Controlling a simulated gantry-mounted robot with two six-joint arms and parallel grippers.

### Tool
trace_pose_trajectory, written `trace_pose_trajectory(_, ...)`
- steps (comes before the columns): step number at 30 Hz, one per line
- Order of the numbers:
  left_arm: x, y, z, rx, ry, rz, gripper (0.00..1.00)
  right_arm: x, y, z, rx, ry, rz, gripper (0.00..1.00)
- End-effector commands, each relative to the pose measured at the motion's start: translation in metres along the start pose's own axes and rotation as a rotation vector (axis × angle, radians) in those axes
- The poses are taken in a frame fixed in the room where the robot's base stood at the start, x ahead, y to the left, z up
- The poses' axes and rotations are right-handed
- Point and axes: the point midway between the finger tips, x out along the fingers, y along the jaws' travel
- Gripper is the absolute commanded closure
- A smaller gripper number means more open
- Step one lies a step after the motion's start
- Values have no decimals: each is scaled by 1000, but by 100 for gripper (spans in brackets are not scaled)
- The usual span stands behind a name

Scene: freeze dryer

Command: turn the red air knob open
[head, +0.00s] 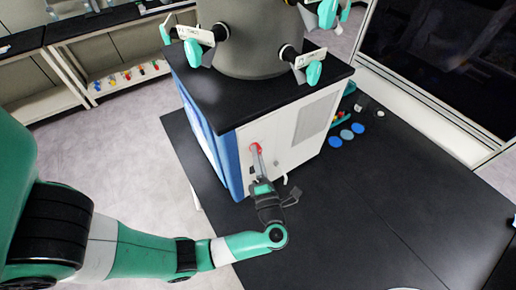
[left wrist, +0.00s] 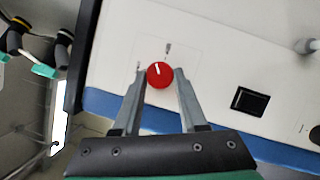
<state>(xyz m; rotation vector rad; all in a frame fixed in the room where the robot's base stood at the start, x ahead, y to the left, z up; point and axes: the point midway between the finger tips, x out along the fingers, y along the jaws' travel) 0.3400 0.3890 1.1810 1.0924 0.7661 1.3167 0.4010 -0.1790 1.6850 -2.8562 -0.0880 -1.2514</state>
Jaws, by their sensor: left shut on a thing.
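The red air knob (left wrist: 160,75) is on the white side panel of the freeze dryer (left wrist: 215,40). It is round, with a white mark line near its middle that leans slightly in the left wrist view. My left gripper (left wrist: 160,84) is shut on the knob, one finger on each side. In the head view the knob (head: 255,148) shows as a small red spot at the tips of the left gripper (head: 257,151), which partly hides it. My right gripper is not in view.
The freeze dryer stands on a black bench (head: 350,210). A grey chamber (head: 252,35) with teal-handled valves (head: 313,72) sits on top. Blue discs (head: 346,134) lie right of the machine. The panel has a black switch (left wrist: 248,101). The bench front is clear.

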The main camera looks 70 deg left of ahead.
Motion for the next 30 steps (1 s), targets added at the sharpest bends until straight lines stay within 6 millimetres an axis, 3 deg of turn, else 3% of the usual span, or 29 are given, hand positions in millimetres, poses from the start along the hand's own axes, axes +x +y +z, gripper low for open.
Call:
trace_pose_trajectory(3,1,10,3,103,-1,-42,100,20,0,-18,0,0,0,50)
trace_pose_trajectory(15,1,10,3,404,0,-166,100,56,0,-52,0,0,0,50)
trace_pose_trajectory(30,1,6,2,543,0,-224,100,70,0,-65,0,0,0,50)
